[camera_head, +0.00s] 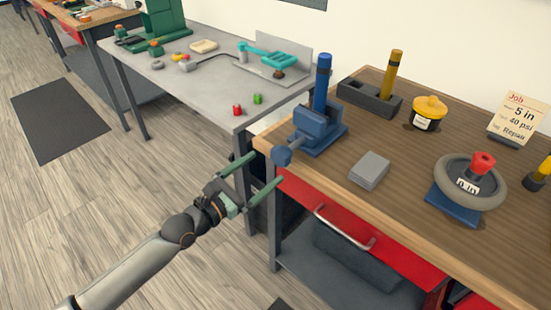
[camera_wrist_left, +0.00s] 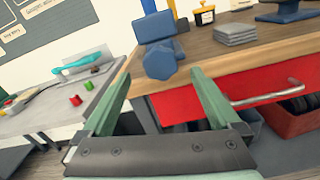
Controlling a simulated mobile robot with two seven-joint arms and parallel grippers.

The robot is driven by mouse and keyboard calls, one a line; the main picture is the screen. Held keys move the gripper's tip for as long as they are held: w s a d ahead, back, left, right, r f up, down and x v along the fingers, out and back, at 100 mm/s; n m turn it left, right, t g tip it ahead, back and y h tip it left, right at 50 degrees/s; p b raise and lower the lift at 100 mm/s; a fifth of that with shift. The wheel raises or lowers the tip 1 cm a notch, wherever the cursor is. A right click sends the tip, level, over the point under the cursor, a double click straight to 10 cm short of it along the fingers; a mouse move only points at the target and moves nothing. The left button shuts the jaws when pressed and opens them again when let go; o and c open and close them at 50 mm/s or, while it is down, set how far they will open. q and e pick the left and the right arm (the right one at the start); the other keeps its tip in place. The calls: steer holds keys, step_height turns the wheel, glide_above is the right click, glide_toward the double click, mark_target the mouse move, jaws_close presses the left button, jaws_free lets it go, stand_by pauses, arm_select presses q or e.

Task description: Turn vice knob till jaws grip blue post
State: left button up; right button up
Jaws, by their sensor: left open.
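The blue vice (camera_head: 318,128) sits at the left corner of the wooden bench. Its knob (camera_head: 282,156) sticks out past the bench's front edge, and it also shows in the left wrist view (camera_wrist_left: 160,62). The blue post (camera_head: 322,82) stands upright at the vice jaws; I cannot tell whether the jaws touch it. My left gripper (camera_head: 262,169) is open and empty, in front of and below the knob. In the left wrist view, the knob appears beyond the fingertips (camera_wrist_left: 157,75), between them and apart from both. My right gripper is not in view.
The wooden bench (camera_head: 412,150) holds a grey stack (camera_head: 369,170), a yellow-lidded jar (camera_head: 428,113), a dark block with a yellow post (camera_head: 394,75) and a wheel (camera_head: 470,183). A red drawer (camera_head: 350,240) with a handle lies below. A grey table (camera_head: 210,90) stands to the left.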

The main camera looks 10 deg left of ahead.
mark_target(277, 158)
arm_select(q)
steer(key=shift+x, duration=2.7)
steer(key=shift+c, duration=0.3)
steer(key=c, duration=1.3)
steer(key=shift+m, duration=0.3)
